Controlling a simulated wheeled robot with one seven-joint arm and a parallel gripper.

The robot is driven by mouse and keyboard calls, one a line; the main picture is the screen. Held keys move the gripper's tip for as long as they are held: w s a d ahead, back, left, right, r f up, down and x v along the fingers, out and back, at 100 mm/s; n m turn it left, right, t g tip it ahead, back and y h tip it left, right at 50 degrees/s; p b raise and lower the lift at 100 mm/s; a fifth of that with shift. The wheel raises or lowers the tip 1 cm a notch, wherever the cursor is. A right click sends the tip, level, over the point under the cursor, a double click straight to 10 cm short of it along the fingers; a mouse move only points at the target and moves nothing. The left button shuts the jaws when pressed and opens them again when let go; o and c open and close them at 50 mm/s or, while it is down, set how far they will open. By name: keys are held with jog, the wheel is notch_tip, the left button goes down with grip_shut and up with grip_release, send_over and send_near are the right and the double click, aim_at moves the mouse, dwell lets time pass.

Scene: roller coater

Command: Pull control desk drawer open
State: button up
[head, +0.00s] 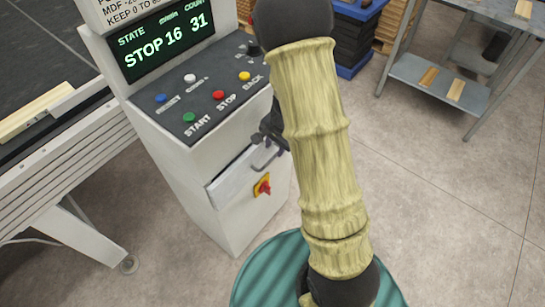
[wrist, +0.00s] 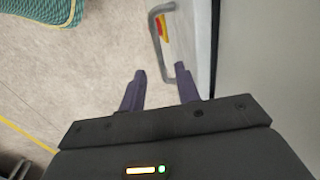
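The control desk (head: 185,165) is a pale cabinet with a dark sloping button panel, left of centre in the head view. Its drawer (head: 232,184) is in the upper part of the front face, with a grey bar handle (head: 265,163). I cannot tell whether the drawer stands slightly out. My gripper (wrist: 162,74) is open, its two dark fingers apart. In the wrist view the handle (wrist: 157,25) reaches down to near the right fingertip; I cannot tell if they touch. In the head view my gripper is at the drawer front, partly hidden by my arm.
A red and yellow switch (head: 262,185) sits on the desk front below the handle. A conveyor (head: 60,165) stands on the left. A grey shelf table (head: 440,75) and dark stacked goods (head: 355,40) are behind. The floor to the right is clear.

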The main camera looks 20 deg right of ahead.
aim_at(271, 158)
jog(key=f, duration=0.2)
jog(key=f+b, duration=0.1)
jog(key=w+f, duration=0.1)
jog(key=f, duration=0.1)
jog(key=shift+a+f, duration=0.3)
jog(key=shift+f, duration=0.05)
grip_shut()
